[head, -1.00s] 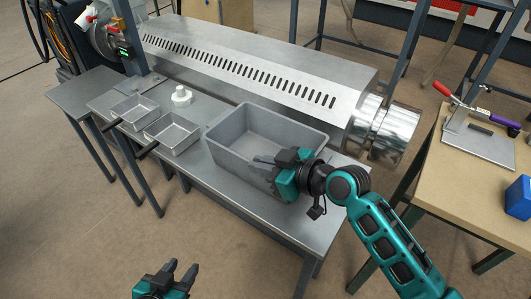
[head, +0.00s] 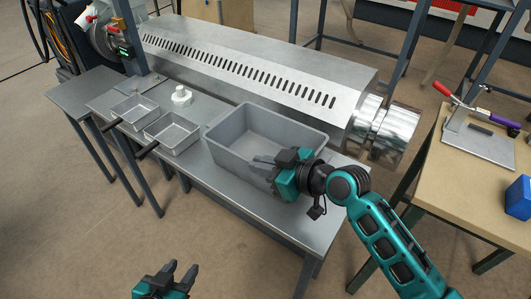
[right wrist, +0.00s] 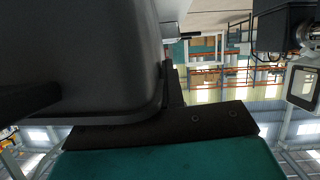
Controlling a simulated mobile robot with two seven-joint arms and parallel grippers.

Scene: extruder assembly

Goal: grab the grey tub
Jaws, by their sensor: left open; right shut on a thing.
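The grey tub (head: 235,164) is an open, empty, rectangular bin standing upright on the metal table (head: 318,222). My right gripper (head: 262,160) is at the tub's near right wall, shut on it. In the right wrist view the tub's dark side (right wrist: 110,60) fills the upper left, close against the gripper; the exact contact is in shadow. My left gripper (head: 181,271) is open and empty, low at the bottom edge of the head view, away from the table.
Two small metal trays with dark handles, a front one (head: 172,134) and a back one (head: 134,108), sit left of the tub with a white bottle (head: 181,96). The long slotted machine housing (head: 255,65) runs behind. A wooden workbench (head: 465,185) stands at right.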

